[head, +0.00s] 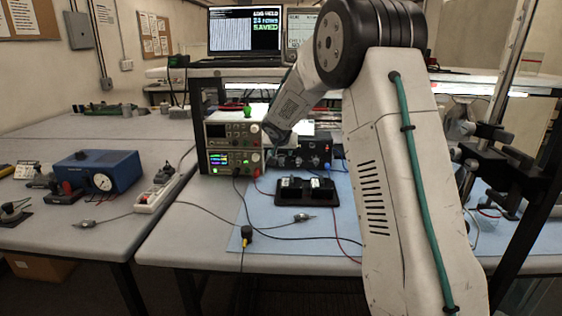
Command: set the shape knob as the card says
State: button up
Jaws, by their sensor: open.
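Stacked bench instruments (229,146) with lit green and blue displays stand at the back of the near bench. I cannot tell which knob is the shape knob. My gripper (273,150) points down in front of the gap between the two, jaws open; its fingertips are small and hard to make out. I cannot tell whether it touches a knob.
A black tray (291,196) with small parts sits on the blue mat (270,218). Cables and a probe (303,217) lie around it. A white power strip (158,193) and a blue gauge box (97,171) are left. A laptop (244,33) stands on the shelf.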

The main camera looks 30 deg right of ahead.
aim_at(281, 162)
jog(key=x, duration=0.9)
jog(key=shift+w+a, duration=0.1)
jog(key=shift+w, duration=0.25)
grip_shut()
